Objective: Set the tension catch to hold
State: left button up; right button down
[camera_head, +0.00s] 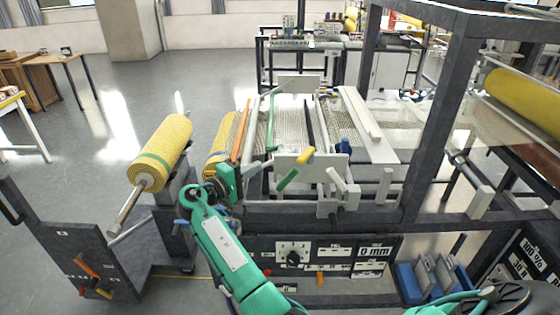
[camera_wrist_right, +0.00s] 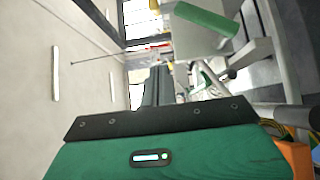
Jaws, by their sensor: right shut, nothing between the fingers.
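The laminating machine has a pale front plate (camera_head: 312,168) with a green handle (camera_head: 288,180) and a yellow handle (camera_head: 305,155) on it. A white lever (camera_head: 337,180) stands at its right. No label shows which of these is the tension catch. My right gripper (camera_head: 241,171) is just left of the plate, apart from the green handle, and is shut and empty. In the right wrist view its dark fingers (camera_wrist_right: 156,86) are together, and a green handle (camera_wrist_right: 205,18) shows beyond them, up and to the right. My left gripper is out of view.
A yellow mesh roll (camera_head: 162,150) is on a stand at the left. A dark upright post (camera_head: 432,120) and frame stand at the right. Below is a control panel (camera_head: 325,258) with a knob and a display reading 0 mm. A blue bin (camera_head: 420,282) is at lower right.

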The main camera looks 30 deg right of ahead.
aim_at(306, 160)
jog(key=p+x, duration=0.2)
jog(key=x, duration=0.1)
jog(key=s+p+x, duration=0.1)
jog(key=p+x, duration=0.1)
jog(key=x, duration=0.2)
jog(key=s+p+x, duration=0.1)
jog(key=p+x, duration=0.2)
jog(key=shift+s+d+r, duration=0.1)
jog(key=shift+s+d, duration=0.05)
jog(key=shift+d, duration=0.45)
jog(key=shift+s+d+p, duration=0.2)
jog(key=shift+s+p, duration=0.1)
jog(key=shift+s, duration=0.25)
jog(key=shift+d, duration=0.1)
